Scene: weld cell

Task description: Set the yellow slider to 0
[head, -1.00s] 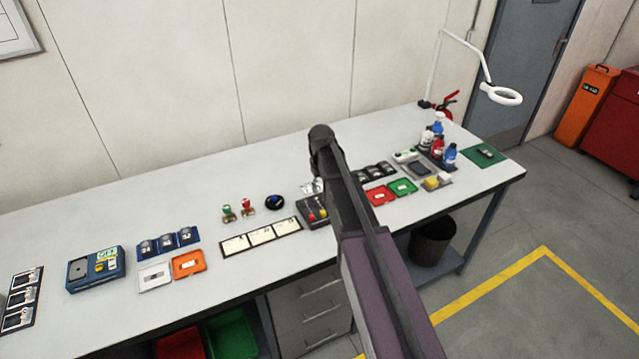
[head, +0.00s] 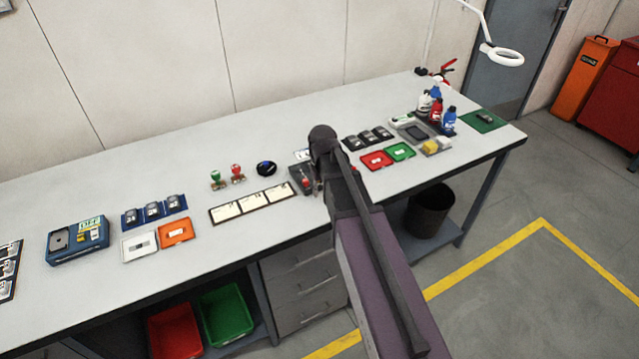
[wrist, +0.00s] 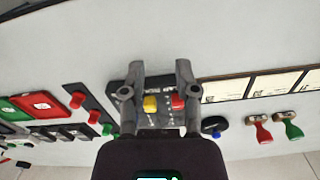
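The yellow slider (wrist: 150,103) has a yellow knob on a small dark slider box (wrist: 157,122) with white markings. A red knob (wrist: 178,102) sits beside it on the same box. In the wrist view my gripper (wrist: 159,68) is open, with its two fingers on either side of the knobs and nothing held. I cannot tell whether a finger touches a knob or the box. The scale is too small to read the slider's setting. In the head view the box (head: 297,174) is partly hidden by my arm, and the yellow knob is not clear.
White cards (head: 252,203) lie left of the box, with green and red stamps (head: 236,173) and a blue-black round item (head: 266,168) behind. Red (head: 377,160) and green (head: 400,152) trays lie right.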

